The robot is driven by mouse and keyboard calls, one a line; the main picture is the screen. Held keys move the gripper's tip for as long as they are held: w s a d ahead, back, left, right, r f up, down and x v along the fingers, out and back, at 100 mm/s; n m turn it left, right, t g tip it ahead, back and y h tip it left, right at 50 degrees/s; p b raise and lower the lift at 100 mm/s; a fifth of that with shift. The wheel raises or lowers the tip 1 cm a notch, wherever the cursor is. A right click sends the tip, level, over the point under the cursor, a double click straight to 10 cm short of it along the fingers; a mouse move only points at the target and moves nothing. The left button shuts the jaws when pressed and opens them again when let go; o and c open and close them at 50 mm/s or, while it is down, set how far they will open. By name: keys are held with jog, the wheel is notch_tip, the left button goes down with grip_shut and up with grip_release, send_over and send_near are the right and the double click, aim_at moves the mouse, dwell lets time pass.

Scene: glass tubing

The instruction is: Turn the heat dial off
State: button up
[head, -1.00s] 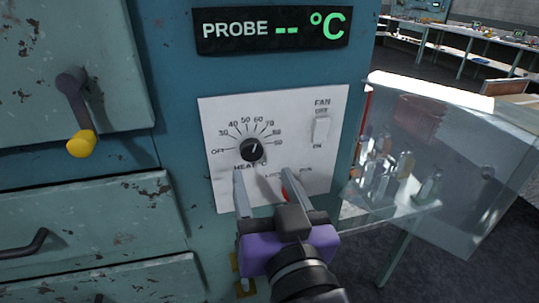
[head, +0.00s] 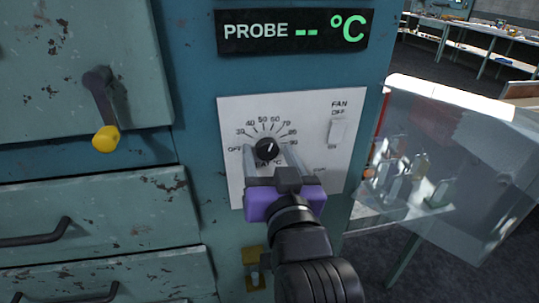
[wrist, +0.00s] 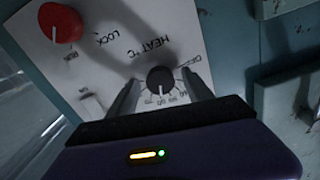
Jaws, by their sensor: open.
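The heat dial (head: 267,149) is a small round black knob with a white pointer line, on a white panel (head: 237,110) with a printed temperature scale. In the head view its pointer tilts up and right, toward the upper numbers, away from OFF at the left. My gripper (head: 268,147) is open, with one grey finger on each side of the dial. The wrist view also shows the dial (wrist: 160,80) between the fingertips. I cannot tell whether the fingers touch it. The gripper's body hides the panel's lower middle.
A fan switch (head: 337,131) is to the dial's right. A red LOCK/RUN knob (wrist: 61,22) shows in the wrist view. A probe display (head: 292,31) is above. A yellow-tipped lever (head: 105,138) is at left; a transparent guard (head: 440,150) stands at right.

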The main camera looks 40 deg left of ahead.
grip_shut()
jog(key=shift+n, duration=0.3)
jog(key=n, duration=0.5)
jog(key=shift+d, duration=0.1)
jog(key=n+b, duration=0.1)
jog(key=n, duration=0.4)
jog(key=shift+n, duration=0.4)
jog(key=n+b, duration=0.2)
jog(key=n, duration=0.4)
jog(key=shift+b, duration=0.3)
jog(key=n+b, duration=0.1)
jog(key=n, duration=0.4)
jog(key=shift+b, duration=0.4)
jog(key=shift+n, duration=0.4)
